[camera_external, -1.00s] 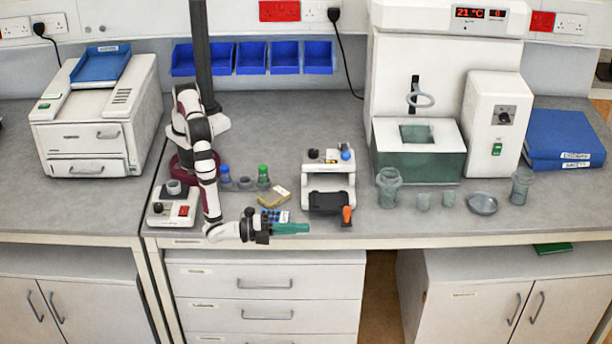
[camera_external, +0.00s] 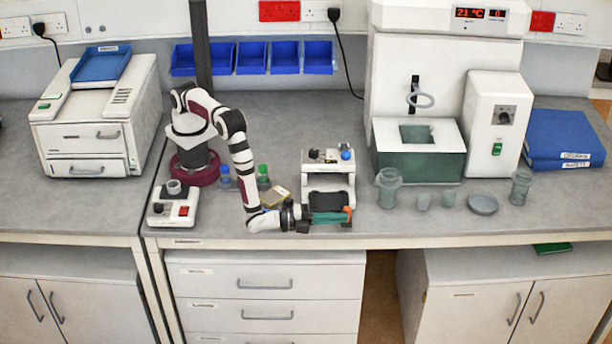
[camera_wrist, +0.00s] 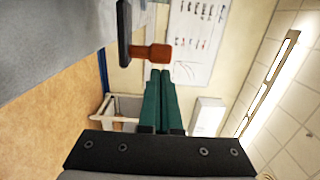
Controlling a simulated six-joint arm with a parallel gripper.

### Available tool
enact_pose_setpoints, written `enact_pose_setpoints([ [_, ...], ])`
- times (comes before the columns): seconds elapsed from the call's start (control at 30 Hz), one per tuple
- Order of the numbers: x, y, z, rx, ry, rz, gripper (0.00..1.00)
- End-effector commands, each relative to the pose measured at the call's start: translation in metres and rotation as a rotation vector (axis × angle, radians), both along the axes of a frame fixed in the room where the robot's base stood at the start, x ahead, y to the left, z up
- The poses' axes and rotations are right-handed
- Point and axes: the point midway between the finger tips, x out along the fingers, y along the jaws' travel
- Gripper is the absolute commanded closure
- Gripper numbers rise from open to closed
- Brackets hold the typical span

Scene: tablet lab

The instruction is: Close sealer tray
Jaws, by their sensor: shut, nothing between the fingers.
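The sealer (camera_external: 328,158) is a small white machine with a black tray front (camera_external: 328,198) and an orange handle (camera_external: 348,211) at its lower right. My gripper (camera_external: 338,217) has green fingers, is shut and empty, and lies across the front of the tray with its tips by the handle. In the wrist view, the closed fingers (camera_wrist: 160,74) point at the reddish-brown handle (camera_wrist: 152,52), which is joined to a dark bar (camera_wrist: 124,35). The tips look very close to the handle; I cannot tell whether they touch. My gripper hides the lower part of the tray front.
A yellow packet (camera_external: 274,197) and bottles with blue (camera_external: 224,172) and green (camera_external: 263,172) caps stand left of the sealer. Glass jars (camera_external: 388,188) and a round dish (camera_external: 482,204) stand to the right. The bench's front edge is just below my gripper.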

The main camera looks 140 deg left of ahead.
Motion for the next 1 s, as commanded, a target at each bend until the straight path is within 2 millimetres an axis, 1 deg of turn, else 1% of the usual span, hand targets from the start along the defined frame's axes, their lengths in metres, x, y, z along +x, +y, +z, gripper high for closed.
enact_pose_setpoints([
  [0.2,0.000,0.000,0.000,0.000,0.000,0.000,1.00],
  [0.27,-0.003,0.003,0.000,0.001,0.001,0.002,1.00],
  [0.37,-0.015,0.016,0.000,0.003,0.003,0.005,1.00],
  [0.5,-0.044,0.045,0.000,0.003,0.004,0.007,1.00],
  [0.6,-0.062,0.062,0.000,0.003,0.004,0.006,1.00],
  [0.7,-0.075,0.076,0.000,0.001,0.003,0.005,1.00],
  [0.83,-0.084,0.084,0.000,-0.001,0.001,0.003,1.00],
  [1.0,-0.086,0.085,0.000,-0.001,0.001,0.003,1.00],
])
